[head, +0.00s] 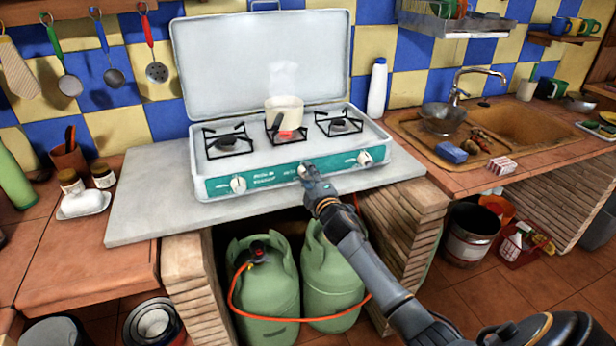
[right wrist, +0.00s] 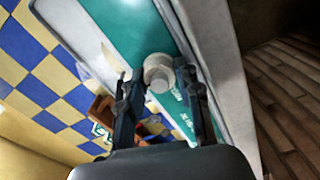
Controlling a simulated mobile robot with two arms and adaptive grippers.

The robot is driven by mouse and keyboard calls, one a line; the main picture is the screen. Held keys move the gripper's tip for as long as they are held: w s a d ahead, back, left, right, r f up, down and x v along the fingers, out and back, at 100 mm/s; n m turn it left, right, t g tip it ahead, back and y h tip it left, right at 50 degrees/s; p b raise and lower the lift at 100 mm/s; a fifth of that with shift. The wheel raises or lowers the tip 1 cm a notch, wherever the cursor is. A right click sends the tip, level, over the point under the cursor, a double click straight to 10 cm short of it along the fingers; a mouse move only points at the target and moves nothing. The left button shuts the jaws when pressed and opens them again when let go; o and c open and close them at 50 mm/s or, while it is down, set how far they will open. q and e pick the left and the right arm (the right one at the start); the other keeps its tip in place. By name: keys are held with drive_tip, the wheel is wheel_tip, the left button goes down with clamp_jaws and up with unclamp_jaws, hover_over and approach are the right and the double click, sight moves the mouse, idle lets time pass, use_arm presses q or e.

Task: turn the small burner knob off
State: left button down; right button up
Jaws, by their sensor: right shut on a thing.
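The white camping stove (head: 205,165) stands on a grey slab with its lid up and a teal front panel. Three white knobs sit on the panel: a left knob (head: 238,184), a middle knob (head: 304,170) and a right knob (head: 364,158). A small cream pot (head: 284,108) stands on the middle burner, which glows red beneath it. My right gripper (head: 306,174) is at the middle knob, partly covering it. In the right wrist view the knob (right wrist: 158,73) is between the fingers of the gripper (right wrist: 155,80), which is shut on it. My left gripper is not in view.
A white bottle (head: 377,88) stands right of the stove by the tiled wall. Green gas bottles (head: 265,295) with an orange hose are under the slab, below my right arm. A sink (head: 520,125) is at the right. The slab's front left (head: 150,215) is clear.

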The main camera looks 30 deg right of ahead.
drive_tip(key=o, duration=1.2)
drive_tip(key=shift+c, duration=0.2)
drive_tip(key=shift+f, duration=0.1)
